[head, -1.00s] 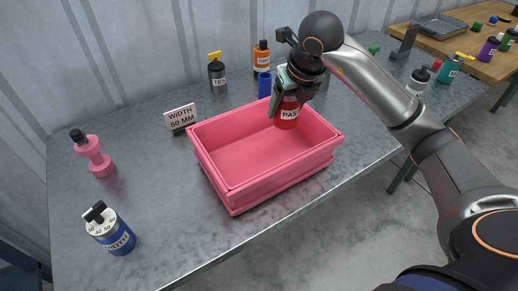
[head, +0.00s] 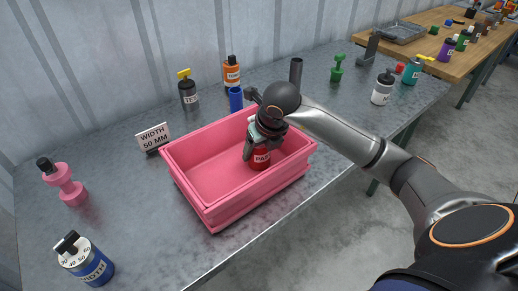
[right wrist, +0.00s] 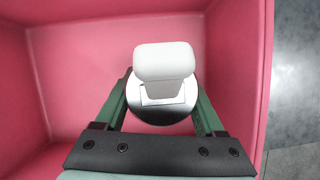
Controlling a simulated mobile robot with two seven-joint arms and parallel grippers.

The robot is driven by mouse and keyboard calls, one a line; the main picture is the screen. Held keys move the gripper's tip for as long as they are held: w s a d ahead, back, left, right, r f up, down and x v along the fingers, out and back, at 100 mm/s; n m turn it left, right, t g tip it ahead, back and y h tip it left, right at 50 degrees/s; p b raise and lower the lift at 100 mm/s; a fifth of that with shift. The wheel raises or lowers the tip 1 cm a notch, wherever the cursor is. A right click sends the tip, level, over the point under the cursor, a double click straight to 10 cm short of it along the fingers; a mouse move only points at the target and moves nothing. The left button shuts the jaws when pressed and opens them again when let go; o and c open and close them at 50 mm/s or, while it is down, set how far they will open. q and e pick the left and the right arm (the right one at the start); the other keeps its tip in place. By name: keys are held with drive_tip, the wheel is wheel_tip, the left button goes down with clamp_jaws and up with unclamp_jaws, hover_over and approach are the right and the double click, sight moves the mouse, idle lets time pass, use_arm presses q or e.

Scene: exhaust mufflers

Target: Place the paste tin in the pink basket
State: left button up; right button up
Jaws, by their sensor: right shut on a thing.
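My right gripper (head: 258,150) is shut on the tin from above, low inside the basket walls. In the right wrist view the tin's white top (right wrist: 165,65) sits between the green fingers, with pink walls around it. I cannot tell whether the tin touches the basket floor. My left gripper does not show.
A "WIDTH 50 MM" sign (head: 153,138) stands behind the basket's left corner. A blue cup (head: 235,99), an orange bottle (head: 231,71) and a grey yellow-topped bottle (head: 188,94) stand behind it. A pink bottle (head: 67,187) and a blue width dial bottle (head: 90,264) stand at left.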

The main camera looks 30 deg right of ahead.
drive_tip(key=o, duration=1.5)
drive_tip(key=shift+r, duration=0.3)
drive_tip(key=p+v, duration=0.1)
drive_tip(key=v, duration=1)
drive_tip(key=shift+s+r, duration=0.15)
drive_tip(key=shift+r, duration=0.1)
